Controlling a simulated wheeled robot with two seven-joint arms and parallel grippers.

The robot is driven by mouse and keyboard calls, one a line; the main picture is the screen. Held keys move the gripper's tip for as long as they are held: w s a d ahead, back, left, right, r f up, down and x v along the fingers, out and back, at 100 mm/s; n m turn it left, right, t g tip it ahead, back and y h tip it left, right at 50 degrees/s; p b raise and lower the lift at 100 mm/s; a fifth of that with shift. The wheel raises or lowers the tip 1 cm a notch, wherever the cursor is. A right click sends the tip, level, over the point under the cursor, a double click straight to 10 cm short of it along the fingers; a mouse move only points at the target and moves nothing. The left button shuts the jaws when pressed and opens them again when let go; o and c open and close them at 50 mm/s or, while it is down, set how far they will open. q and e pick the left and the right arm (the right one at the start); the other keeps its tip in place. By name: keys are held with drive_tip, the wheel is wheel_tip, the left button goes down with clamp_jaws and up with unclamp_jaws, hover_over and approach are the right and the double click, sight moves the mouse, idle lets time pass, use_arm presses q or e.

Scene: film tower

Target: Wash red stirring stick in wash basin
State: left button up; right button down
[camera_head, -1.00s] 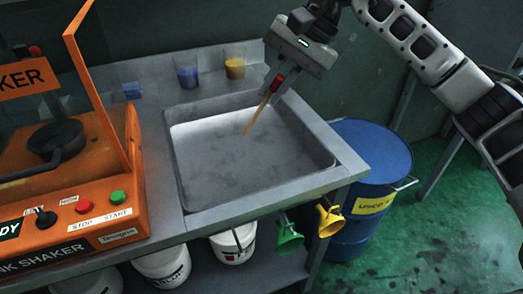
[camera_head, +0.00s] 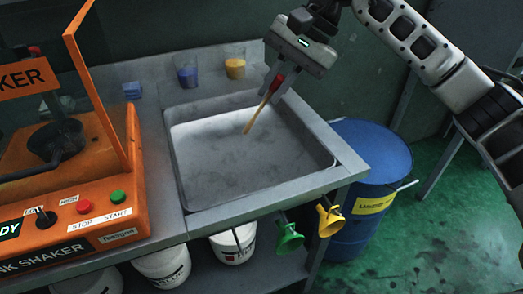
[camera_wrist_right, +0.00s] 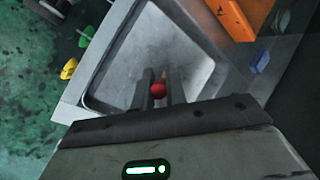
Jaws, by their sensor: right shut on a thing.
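My right gripper (camera_head: 275,88) is shut on the red end of the stirring stick (camera_head: 257,111). The stick's tan shaft slants down and left over the wash basin (camera_head: 245,160), its tip above or inside the basin near the back; I cannot tell how far it is from the floor. In the right wrist view the red knob of the stick (camera_wrist_right: 158,90) sits between the two fingers (camera_wrist_right: 160,88), with the grey basin (camera_wrist_right: 133,64) behind it. The basin looks empty. My left gripper is not in view.
An orange ink shaker (camera_head: 85,215) stands left of the basin. Cups with blue (camera_head: 187,76) and yellow (camera_head: 235,68) contents stand behind it. Green (camera_head: 288,238) and yellow (camera_head: 329,220) funnels hang at the front right edge. A blue barrel (camera_head: 378,160) stands to the right.

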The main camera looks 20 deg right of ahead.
drive_tip(key=shift+r, duration=0.1)
drive_tip(key=shift+r+p, duration=1.3)
drive_tip(key=shift+r, duration=0.7)
drive_tip(key=shift+f, duration=0.1)
